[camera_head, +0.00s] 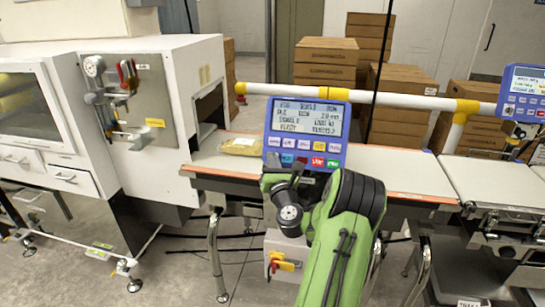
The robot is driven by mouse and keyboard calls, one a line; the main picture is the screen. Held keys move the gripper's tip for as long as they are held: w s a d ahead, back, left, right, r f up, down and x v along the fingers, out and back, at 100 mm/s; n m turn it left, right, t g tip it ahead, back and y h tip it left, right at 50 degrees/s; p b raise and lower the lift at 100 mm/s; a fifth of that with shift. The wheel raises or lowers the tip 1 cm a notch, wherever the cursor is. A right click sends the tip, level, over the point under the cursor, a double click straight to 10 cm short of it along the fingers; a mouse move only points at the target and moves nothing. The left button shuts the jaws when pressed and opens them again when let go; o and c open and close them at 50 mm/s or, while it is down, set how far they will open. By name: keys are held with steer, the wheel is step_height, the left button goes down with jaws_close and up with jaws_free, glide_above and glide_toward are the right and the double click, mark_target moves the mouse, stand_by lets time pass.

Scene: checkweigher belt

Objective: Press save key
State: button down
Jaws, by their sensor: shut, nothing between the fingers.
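A blue control panel (306,133) with a grey text screen (307,117) stands over the belt in the middle of the view. Under the screen is a row of pale keys, and below it a row of coloured keys (318,162), including blue and red ones. The key labels are too small to read surely, so I cannot tell which is the save key.
A yellow bag (240,146) lies on the belt (410,180) left of the panel. A white-and-yellow rail (400,99) runs behind the panel. A white machine (195,75) stands left, a second blue panel (523,92) right, and cardboard boxes (326,62) behind.

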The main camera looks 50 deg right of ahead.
steer(key=shift+w+d+f, duration=0.15)
steer(key=shift+d, duration=0.15)
stand_by(0.5)
stand_by(0.4)
steer(key=shift+s+a+r, duration=0.3)
steer(key=shift+a+r, duration=0.05)
steer(key=shift+a, duration=0.3)
steer(key=shift+s+a+r+b, duration=0.2)
steer(key=shift+s+a+r, duration=0.15)
steer(key=shift+a, duration=0.35)
steer(key=shift+s+a+r+b, duration=0.15)
steer(key=shift+s+a+r, duration=0.2)
steer(key=shift+a, duration=0.3)
steer(key=shift+s+a+r+b, duration=0.2)
steer(key=shift+a+r, duration=0.25)
steer(key=shift+a, duration=0.25)
steer(key=shift+s+a+r+b, duration=0.1)
steer(key=shift+s+a+r, duration=0.3)
steer(key=shift+a, duration=0.4)
steer(key=shift+s+a+r+b, duration=0.15)
steer(key=shift+s+a+r, duration=0.25)
steer(key=shift+a, duration=0.45)
steer(key=shift+s+a+r+b, duration=0.1)
steer(key=shift+s+a+r, duration=0.15)
steer(key=shift+a+r, duration=0.45)
steer(key=shift+a+f, duration=0.15)
